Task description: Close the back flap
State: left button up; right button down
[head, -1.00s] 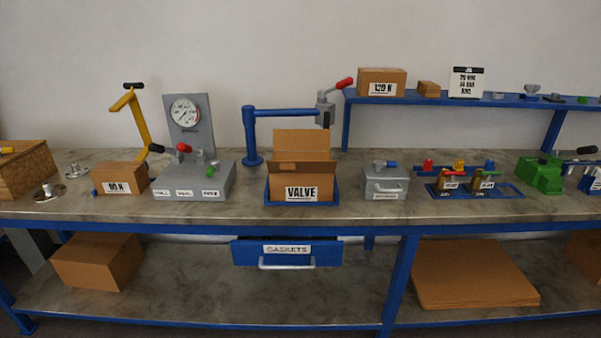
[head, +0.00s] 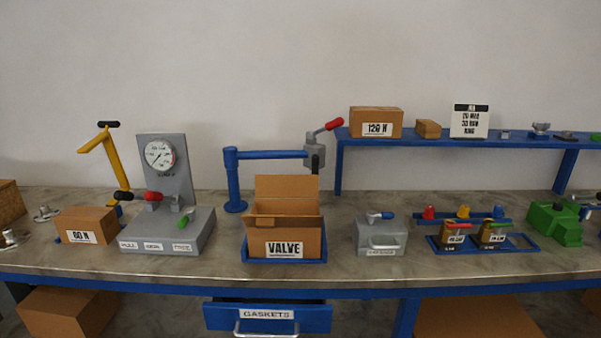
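The open cardboard box labelled VALVE (head: 284,249) sits in a blue tray (head: 250,257) on the workbench, near the middle of the head view. Its back flap (head: 287,188) stands up, leaning slightly back, behind the opening. A front flap (head: 285,221) shows along the near top edge. The inside of the box is mostly hidden. Neither of my grippers is in view.
A blue post with a horizontal arm (head: 266,155) and a red-handled tool (head: 317,146) stands behind the box. A gauge stand (head: 166,190) is to the left, a grey case (head: 381,235) to the right. A drawer labelled GASKETS (head: 267,316) hangs partly open below.

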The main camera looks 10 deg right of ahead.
aim_at(282, 186)
jog(key=i+l+u, duration=0.3)
jog(key=i+l, duration=0.15)
jog(key=l, duration=0.15)
jog(key=i+l+u, duration=0.3)
jog(key=l, duration=0.35)
jog(key=i+l+u, duration=0.15)
jog(key=l, duration=0.25)
jog(key=i, duration=0.1)
